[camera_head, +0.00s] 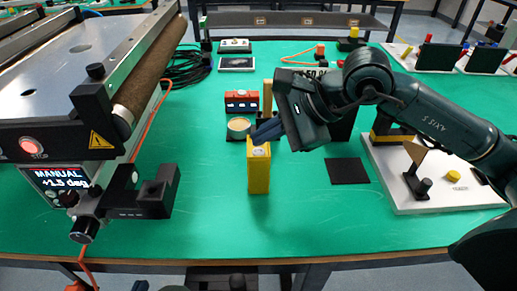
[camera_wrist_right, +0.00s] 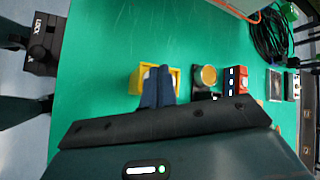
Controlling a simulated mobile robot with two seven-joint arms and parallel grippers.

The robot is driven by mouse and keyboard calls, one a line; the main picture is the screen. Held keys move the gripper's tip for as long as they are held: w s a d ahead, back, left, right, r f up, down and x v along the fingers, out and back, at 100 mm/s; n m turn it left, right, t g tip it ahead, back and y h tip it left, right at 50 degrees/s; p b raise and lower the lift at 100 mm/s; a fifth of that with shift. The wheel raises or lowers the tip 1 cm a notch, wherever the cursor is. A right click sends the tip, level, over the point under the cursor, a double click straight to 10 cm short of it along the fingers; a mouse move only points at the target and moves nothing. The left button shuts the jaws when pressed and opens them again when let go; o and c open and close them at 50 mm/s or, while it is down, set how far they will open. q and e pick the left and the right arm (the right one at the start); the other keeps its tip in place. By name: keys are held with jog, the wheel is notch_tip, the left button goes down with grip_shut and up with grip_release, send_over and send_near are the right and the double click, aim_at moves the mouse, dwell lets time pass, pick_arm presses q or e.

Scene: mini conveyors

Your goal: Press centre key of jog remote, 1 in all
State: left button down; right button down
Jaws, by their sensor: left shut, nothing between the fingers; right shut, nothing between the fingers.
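The jog remote appears to be the yellow box (camera_head: 258,177) standing upright on the green table, with pale key area on its top. In the right wrist view, the yellow box (camera_wrist_right: 134,84) shows as a yellow rim around a pale top. My right gripper (camera_head: 254,138) comes in from the right, shut and empty, its blue-grey fingers slanting down to the box's top. In the wrist view, the fingertips (camera_wrist_right: 158,68) cover the middle of that top, hiding the centre key. I cannot tell whether they touch it. My left gripper is not in view.
Close behind the box stand a round tan-topped pot (camera_head: 238,127) and a red block (camera_head: 241,101). A conveyor (camera_head: 75,75) with a control screen fills the left. A white board (camera_head: 400,190) with fixtures lies right. The table in front of the box is clear.

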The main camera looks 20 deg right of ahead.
dwell(0.8)
jog(key=shift+f+b, duration=0.45)
jog(key=shift+b, duration=0.25)
jog(key=shift+f+b, duration=0.45)
jog(key=shift+b, duration=0.15)
dwell(0.4)
jog(key=shift+r, duration=0.1)
jog(key=shift+r+p, duration=0.4)
jog(key=shift+r, duration=0.35)
jog(key=shift+r+p, duration=1.55)
jog(key=shift+r, duration=1)
